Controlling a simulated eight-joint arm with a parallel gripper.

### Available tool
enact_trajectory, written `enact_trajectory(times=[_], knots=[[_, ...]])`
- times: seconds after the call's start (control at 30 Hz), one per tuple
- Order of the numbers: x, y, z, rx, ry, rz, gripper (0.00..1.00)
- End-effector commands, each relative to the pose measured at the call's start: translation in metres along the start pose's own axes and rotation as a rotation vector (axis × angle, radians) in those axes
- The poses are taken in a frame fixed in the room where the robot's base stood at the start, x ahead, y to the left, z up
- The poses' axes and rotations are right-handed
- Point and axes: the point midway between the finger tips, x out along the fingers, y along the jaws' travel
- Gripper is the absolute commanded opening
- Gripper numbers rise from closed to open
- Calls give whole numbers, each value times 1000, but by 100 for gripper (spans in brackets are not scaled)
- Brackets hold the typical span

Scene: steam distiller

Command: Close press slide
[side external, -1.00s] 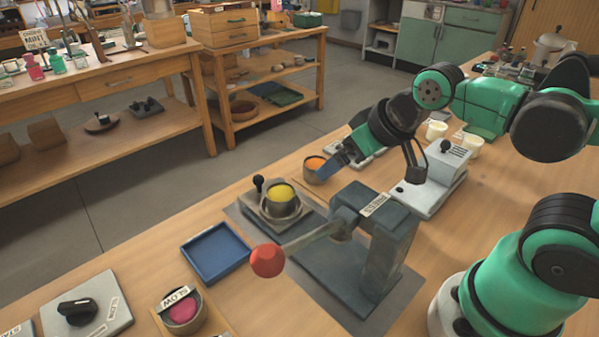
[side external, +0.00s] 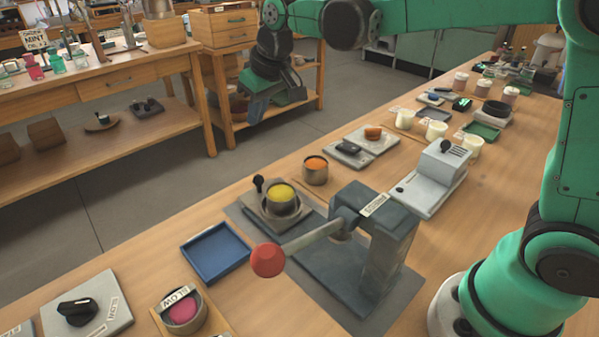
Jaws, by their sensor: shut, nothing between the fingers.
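The grey press (side external: 385,240) stands on its dark base plate, with a label on top and a lever arm (side external: 312,237) ending in a red knob (side external: 267,260). The press slide (side external: 256,212) sits at the far left end of the base, out from under the press head. It has an upright black knob (side external: 258,184) and carries a metal cup of yellow material (side external: 282,201). My gripper (side external: 252,112) is raised in the air, above and behind the slide in the picture, clear of it. It is shut and empty; its fingertips are hard to make out.
A blue tray (side external: 215,252) lies left of the press. A cup with orange material (side external: 315,170) stands behind it, near a grey device (side external: 432,178).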

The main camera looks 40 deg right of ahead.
Motion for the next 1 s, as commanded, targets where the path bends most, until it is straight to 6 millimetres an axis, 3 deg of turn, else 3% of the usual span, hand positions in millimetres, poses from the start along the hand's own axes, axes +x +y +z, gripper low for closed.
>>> enact_trajectory(times=[0.1, 0.3, 0.47, 0.9, 1.0], knots=[[17, -4, -15, -18, -26, -10, 0], [30, -7, -22, -30, -42, -15, 0], [49, -7, -21, -29, -42, -15, 0], [126, -8, -17, -29, -41, -15, 0], [125, -7, -5, -28, -41, -15, 0]])
